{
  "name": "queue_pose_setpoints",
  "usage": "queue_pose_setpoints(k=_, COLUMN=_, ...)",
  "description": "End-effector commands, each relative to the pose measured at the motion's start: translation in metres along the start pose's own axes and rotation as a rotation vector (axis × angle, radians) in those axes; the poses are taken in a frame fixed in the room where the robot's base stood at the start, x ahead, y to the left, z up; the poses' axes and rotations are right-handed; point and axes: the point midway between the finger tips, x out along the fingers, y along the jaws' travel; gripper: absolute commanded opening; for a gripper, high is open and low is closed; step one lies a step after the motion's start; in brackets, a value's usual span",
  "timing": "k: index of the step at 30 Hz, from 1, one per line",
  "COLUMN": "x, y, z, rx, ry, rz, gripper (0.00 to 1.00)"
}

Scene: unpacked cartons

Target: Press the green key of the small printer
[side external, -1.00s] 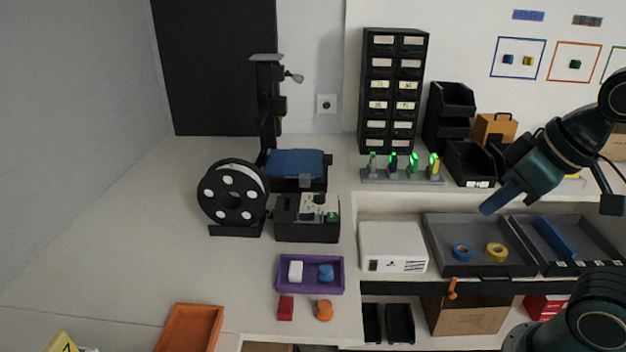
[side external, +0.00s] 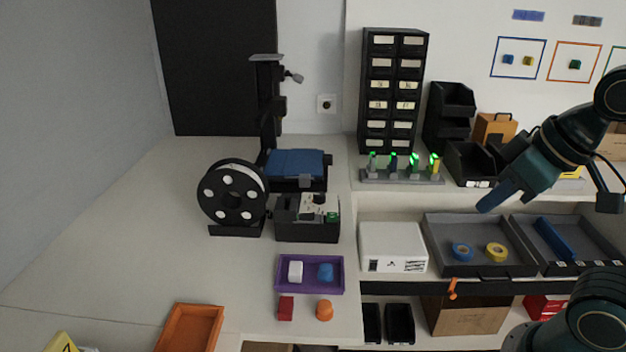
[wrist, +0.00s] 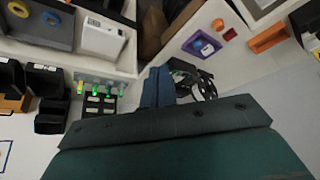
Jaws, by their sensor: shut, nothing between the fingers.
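The small printer (side external: 308,228) is a black unit with a blue bed and upright column, standing on the white counter left of centre in the side external view. Its green key (side external: 333,216) is a small green spot at the right of the front box's top. My gripper (side external: 484,208) is shut and empty, high above the grey trays and well to the right of the printer. In the wrist view the closed blue fingers of my gripper (wrist: 158,72) point up the picture. Part of the printer (wrist: 182,68) shows beside them; the green key cannot be made out there.
A black spool (side external: 232,195) stands left of the printer. A purple tray (side external: 310,288) with two blocks lies in front. A white box (side external: 393,247) and grey tray (side external: 480,268) stand right. Green-lit posts (side external: 402,176) stand behind. The left counter is mostly clear.

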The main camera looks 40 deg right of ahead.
Motion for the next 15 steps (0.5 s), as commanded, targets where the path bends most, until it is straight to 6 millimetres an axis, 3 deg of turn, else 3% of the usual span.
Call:
queue_pose_setpoints(k=8, x=0.012, y=0.0, z=-0.03, rx=-0.071, ry=0.027, rz=0.004, gripper=0.0)
queue_pose_setpoints(k=15, x=0.032, y=-0.001, z=-0.071, rx=-0.175, ry=0.071, rz=0.016, gripper=0.0)
